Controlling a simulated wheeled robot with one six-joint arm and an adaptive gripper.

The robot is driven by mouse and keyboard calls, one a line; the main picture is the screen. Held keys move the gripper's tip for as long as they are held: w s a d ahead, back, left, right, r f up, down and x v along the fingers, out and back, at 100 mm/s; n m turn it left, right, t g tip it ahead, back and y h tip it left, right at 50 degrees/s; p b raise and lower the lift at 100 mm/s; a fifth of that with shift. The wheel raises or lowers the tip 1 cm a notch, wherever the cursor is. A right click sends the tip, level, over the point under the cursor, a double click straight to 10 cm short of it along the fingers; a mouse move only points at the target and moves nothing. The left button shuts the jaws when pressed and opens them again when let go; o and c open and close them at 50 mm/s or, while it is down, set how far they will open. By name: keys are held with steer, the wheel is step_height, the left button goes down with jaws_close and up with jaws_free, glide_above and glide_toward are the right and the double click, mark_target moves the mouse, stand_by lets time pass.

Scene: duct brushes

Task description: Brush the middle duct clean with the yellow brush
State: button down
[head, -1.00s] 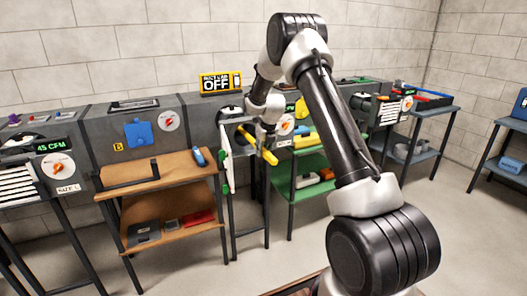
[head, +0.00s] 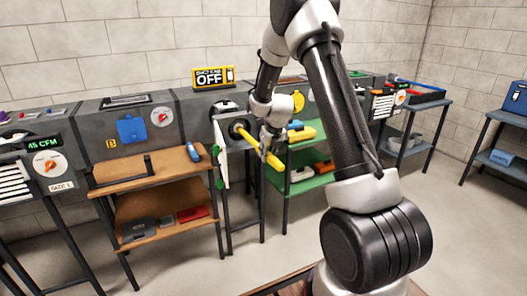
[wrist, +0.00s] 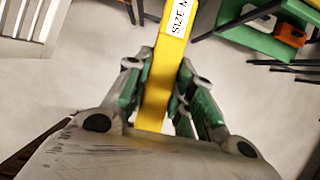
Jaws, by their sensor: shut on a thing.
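The yellow brush (head: 268,154) is in my gripper (head: 270,140), its handle slanting from upper left to lower right. In the wrist view the fingers (wrist: 157,92) are shut on both sides of the yellow handle (wrist: 167,55), which has a white "SIZE M" label. The brush's far end meets a dark round shape (head: 239,130) at the middle duct's (head: 225,104) front. I cannot tell whether this is the bristle head or the opening, nor how deep the brush sits. A white door (head: 221,152) stands open left of it.
A lit sign (head: 214,77) reading "OFF" stands on top of the duct. A brown shelf table (head: 150,168) stands to the left, a green one (head: 305,158) to the right with a yellow item (head: 303,133) on top. The floor in front is clear.

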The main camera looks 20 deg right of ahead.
mark_target(257, 143)
steer(key=shift+s+d, duration=0.1)
steer(key=shift+s, duration=3.55)
steer(key=shift+w+a, duration=0.15)
steer(key=shift+w, duration=4.1)
steer(key=shift+w+a, duration=0.15)
steer(key=shift+w, duration=4.05)
steer(key=s+d, duration=0.1)
steer(key=s, duration=3.1)
steer(key=shift+d, duration=0.1)
